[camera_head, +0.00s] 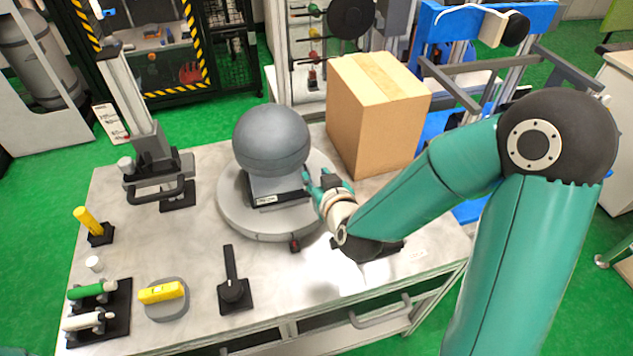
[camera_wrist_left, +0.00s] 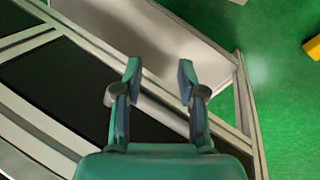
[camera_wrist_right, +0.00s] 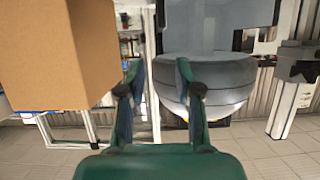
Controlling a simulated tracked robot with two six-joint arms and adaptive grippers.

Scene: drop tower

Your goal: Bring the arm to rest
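My right gripper (camera_head: 318,182) is beside a grey ball (camera_head: 271,139) that rests on a grey block on a round grey platform (camera_head: 228,205). In the right wrist view my right gripper (camera_wrist_right: 158,72) has its fingers apart with nothing between them; the ball (camera_wrist_right: 215,85) shows beyond the right finger. Whether a finger touches the ball or its block is unclear. My left gripper (camera_wrist_left: 158,78) is open and empty in its wrist view, above a pale frame with dark panels; it is outside the head view.
A cardboard box (camera_head: 375,120) stands close behind my right gripper. A tower with a handle (camera_head: 155,188), a black lever (camera_head: 233,288), a yellow block (camera_head: 161,292) and green and white cylinders (camera_head: 92,290) occupy the table's left and front. Bare tabletop (camera_head: 430,240) shows at the right.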

